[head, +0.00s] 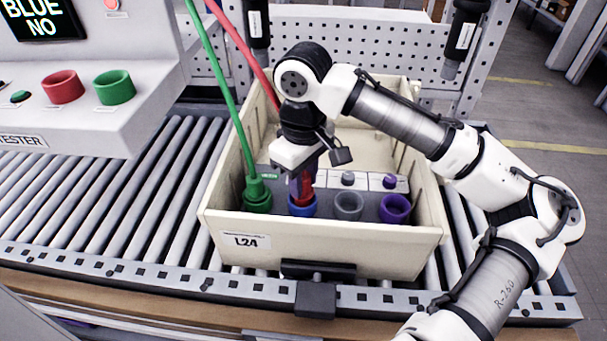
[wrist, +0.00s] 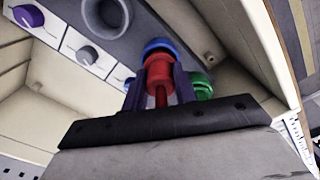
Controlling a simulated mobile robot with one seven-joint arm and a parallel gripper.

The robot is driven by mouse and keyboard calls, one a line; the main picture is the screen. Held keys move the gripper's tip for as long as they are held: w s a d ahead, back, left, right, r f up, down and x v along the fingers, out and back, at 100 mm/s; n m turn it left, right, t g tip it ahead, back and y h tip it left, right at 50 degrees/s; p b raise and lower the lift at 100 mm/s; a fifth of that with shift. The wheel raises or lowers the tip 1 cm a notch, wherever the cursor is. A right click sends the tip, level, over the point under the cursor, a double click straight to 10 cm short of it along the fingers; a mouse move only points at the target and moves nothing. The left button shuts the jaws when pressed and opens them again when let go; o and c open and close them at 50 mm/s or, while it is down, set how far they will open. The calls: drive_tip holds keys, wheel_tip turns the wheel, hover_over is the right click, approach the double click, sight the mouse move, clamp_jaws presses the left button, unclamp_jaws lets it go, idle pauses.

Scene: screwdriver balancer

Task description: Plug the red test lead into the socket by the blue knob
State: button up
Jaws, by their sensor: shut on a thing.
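My gripper (head: 303,186) points down into the cream crate and is shut on the red plug (head: 305,196) of the red test lead. In the wrist view the red plug (wrist: 159,75) sits between my two dark purple fingers. Its front end is at the blue socket (head: 302,210), lined up with it; the blue ring also shows in the wrist view (wrist: 158,46). How deep the plug sits, I cannot tell. The red cable (head: 250,58) runs up behind my arm. The blue knob is hidden behind my gripper in the head view.
A green plug (head: 257,190) stands at the left socket, its cable rising. Grey (head: 348,205) and purple (head: 395,208) sockets to the right are empty. The crate (head: 330,243) stands on a roller conveyor (head: 130,210). A tester (head: 100,60) at left reads "BLUE NO".

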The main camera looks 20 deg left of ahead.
sight(304, 176)
drive_tip(key=shift+f, duration=0.65)
drive_tip(key=o, duration=1.1)
wheel_tip(304, 176, up, 14)
idle(0.3)
